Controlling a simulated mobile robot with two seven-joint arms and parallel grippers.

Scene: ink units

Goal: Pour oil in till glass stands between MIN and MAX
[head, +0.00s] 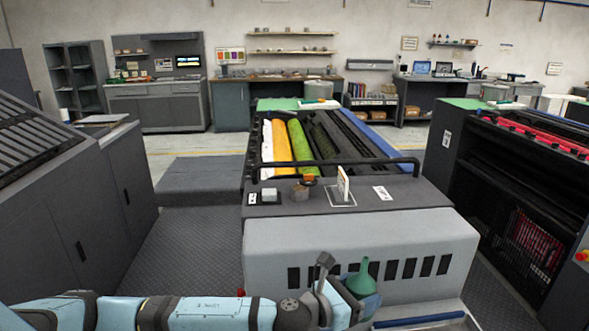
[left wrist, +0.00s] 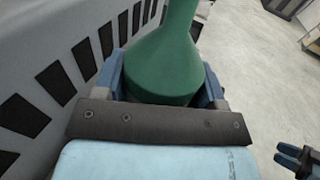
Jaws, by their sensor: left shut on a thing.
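A green vessel (head: 362,279), wide below and narrowing to a neck at the top, stands in my left gripper (head: 352,288) in front of the grey press housing. It looks like an oil can and also shows large in the left wrist view (left wrist: 166,68), its top cut off by the frame. My left gripper (left wrist: 163,88) is shut on it, one blue finger on each side. My right gripper (left wrist: 290,156) shows small at the lower right of the left wrist view; its opening is unclear. I cannot make out a glass or MIN and MAX marks.
The grey slotted housing (head: 350,240) is close beside the green vessel. A bar (head: 345,163) crosses above white, yellow and green ink strips. A dark unit (head: 510,190) stands right; cabinets (head: 100,185) stand left.

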